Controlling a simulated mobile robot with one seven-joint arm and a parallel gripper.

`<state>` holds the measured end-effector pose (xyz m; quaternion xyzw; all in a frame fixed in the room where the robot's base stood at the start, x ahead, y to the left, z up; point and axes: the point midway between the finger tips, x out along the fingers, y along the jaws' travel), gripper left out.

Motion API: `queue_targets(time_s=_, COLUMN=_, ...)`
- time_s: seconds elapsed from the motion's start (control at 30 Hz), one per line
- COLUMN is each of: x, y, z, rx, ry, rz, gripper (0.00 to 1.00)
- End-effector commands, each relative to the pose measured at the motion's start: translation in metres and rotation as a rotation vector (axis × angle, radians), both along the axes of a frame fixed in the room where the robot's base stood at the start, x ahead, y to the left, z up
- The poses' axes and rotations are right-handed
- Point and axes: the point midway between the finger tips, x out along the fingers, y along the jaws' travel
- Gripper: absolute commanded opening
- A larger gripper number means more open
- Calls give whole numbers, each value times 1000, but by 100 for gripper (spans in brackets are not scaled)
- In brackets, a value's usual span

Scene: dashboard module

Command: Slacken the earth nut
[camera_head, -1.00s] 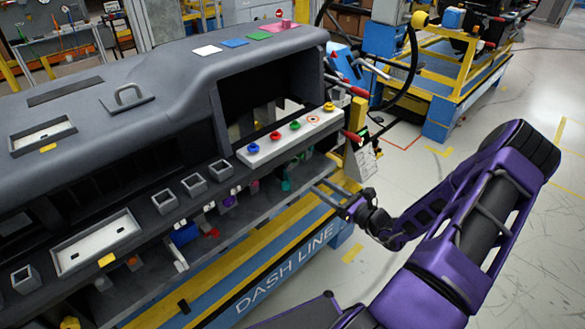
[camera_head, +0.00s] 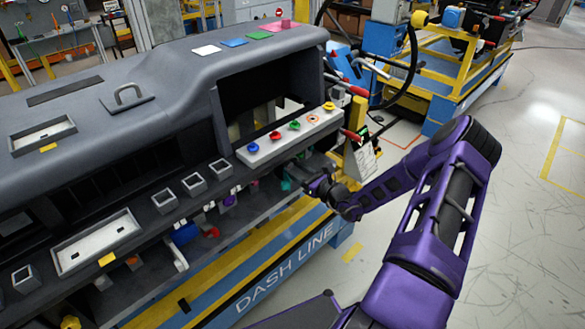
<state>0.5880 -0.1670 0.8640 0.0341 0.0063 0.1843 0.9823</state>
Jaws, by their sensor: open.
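The dashboard module (camera_head: 120,78) is a long dark grey body on the left. Its lower right part has a shelf-like underside with small coloured parts, among them a teal part (camera_head: 286,184) and a purple part (camera_head: 229,200). I cannot pick out the earth nut for certain; it is too small or hidden. My gripper (camera_head: 311,181) is at the right end of this underside, pointing left, just right of the teal part. Its jaws are open and look empty, and I cannot tell whether they touch anything.
A white strip (camera_head: 262,152) with blue, red, green and yellow knobs lies above my gripper. A yellow stand (camera_head: 352,160) with a hanging sheet is close behind it. The blue and yellow DASH LINE base (camera_head: 283,266) runs below. The floor at right is open.

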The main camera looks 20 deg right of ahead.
Motion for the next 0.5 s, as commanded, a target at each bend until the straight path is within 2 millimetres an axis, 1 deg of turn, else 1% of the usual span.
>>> queue_targets(time_s=0.03, x=0, y=0, z=0, rx=0, ry=0, rz=0, gripper=46)
queue_targets(time_s=0.17, x=0, y=0, z=0, rx=0, ry=0, rz=0, gripper=23)
queue_targets(time_s=0.2, x=0, y=0, z=0, rx=0, ry=0, rz=0, gripper=16)
queue_targets(time_s=0.3, x=0, y=0, z=0, rx=0, ry=0, rz=0, gripper=0)
queue_targets(time_s=0.5, x=-1, y=0, z=0, rx=-2, ry=-1, rz=0, gripper=0)
